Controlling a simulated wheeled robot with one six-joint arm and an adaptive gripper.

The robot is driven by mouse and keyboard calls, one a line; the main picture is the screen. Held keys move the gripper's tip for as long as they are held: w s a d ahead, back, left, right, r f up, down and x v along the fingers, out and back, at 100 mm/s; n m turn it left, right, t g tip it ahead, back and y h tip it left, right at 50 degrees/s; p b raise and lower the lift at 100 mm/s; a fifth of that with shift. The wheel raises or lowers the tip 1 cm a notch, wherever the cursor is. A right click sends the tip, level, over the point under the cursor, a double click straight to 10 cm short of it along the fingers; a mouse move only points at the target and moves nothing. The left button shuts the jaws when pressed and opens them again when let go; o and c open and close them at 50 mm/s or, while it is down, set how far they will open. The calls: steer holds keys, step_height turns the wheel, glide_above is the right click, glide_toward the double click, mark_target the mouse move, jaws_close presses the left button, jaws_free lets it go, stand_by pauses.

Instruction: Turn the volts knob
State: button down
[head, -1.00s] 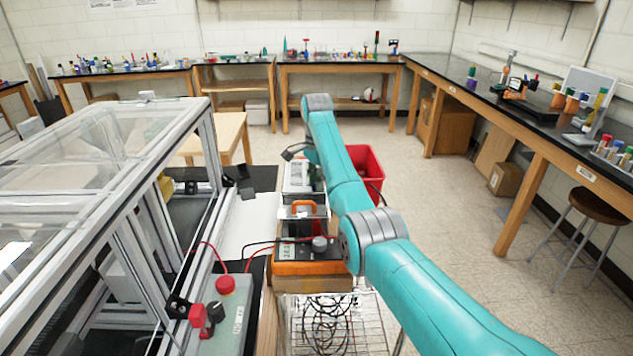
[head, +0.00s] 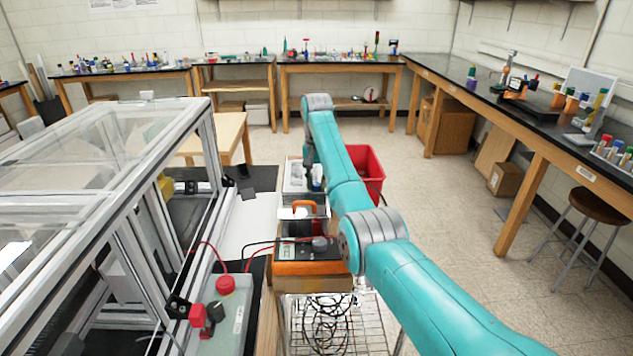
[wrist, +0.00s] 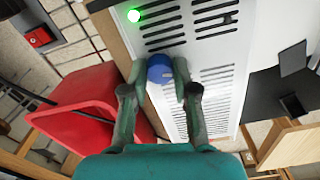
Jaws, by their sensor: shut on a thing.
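A blue knob (wrist: 160,69) stands on a white slotted panel (wrist: 216,92) in the wrist view. My gripper (wrist: 160,77) has one finger on each side of the knob and is shut on it. No lettering by the knob is readable, so I cannot tell from a label that it is the volts knob. In the head view the pale unit (head: 293,177) lies beyond the orange meter, partly hidden behind my arm. My gripper's fingertips are too small and hidden to make out there.
A lit green lamp (wrist: 133,15) is on the panel near the knob. A red bin (head: 366,166) stands right beside the unit. An orange meter (head: 306,268) with a grey dial and leads sits nearer. A metal-framed enclosure (head: 100,190) is at left.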

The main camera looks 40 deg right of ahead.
steer(key=n, duration=0.6)
steer(key=shift+n, duration=0.4)
stand_by(0.3)
steer(key=c, duration=0.9)
jaws_free()
